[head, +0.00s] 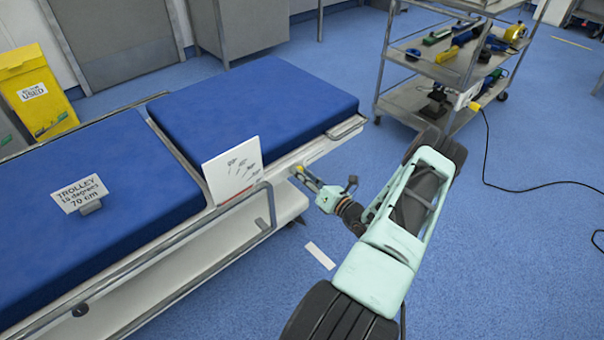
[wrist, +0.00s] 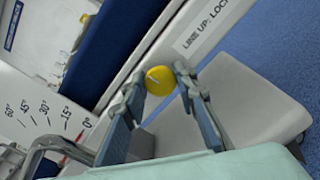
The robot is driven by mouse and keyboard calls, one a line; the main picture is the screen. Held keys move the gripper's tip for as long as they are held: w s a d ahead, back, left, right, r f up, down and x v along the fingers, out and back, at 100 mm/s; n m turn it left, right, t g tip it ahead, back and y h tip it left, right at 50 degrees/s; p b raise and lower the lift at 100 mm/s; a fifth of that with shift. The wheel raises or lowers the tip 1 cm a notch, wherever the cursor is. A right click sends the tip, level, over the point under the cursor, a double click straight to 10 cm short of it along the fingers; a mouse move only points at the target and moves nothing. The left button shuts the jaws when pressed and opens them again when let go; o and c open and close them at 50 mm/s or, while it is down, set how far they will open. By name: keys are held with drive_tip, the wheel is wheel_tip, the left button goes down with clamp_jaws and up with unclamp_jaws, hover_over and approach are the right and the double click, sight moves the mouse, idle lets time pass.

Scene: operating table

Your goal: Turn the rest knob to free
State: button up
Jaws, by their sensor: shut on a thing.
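The rest knob (wrist: 160,80) is round and yellow with a pale mark on its face. It sits on the pale side of the trolley, and a small part of it shows in the head view (head: 299,169). My gripper (wrist: 160,73) has a finger on each side of the knob and is shut on it. In the head view my gripper (head: 306,179) reaches the trolley's side from the right. A white label (wrist: 203,30) beside the knob reads "LINE UP: LOCK" and is cut off at the picture's edge.
The trolley has blue pads (head: 255,105) and a metal side rail (head: 150,262). A white angle card (head: 232,172) stands near my gripper. A steel shelf cart (head: 400,100) with tools stands behind at the right. Blue floor is open to the right, with a black cable.

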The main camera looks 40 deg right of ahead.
drive_tip(key=shift+a+n+p, duration=0.15)
drive_tip(key=shift+n+p, duration=0.35)
drive_tip(key=shift+n, duration=3.85)
drive_tip(key=shift+a+n+p, duration=0.1)
drive_tip(key=shift+n+p, duration=0.35)
drive_tip(key=shift+n, duration=3.9)
drive_tip(key=o, duration=1.2)
drive_tip(key=shift+c, duration=0.2)
drive_tip(key=shift+s, duration=0.15)
drive_tip(key=s+d, duration=0.1)
drive_tip(key=s, duration=1)
drive_tip(key=shift+s, duration=0.4)
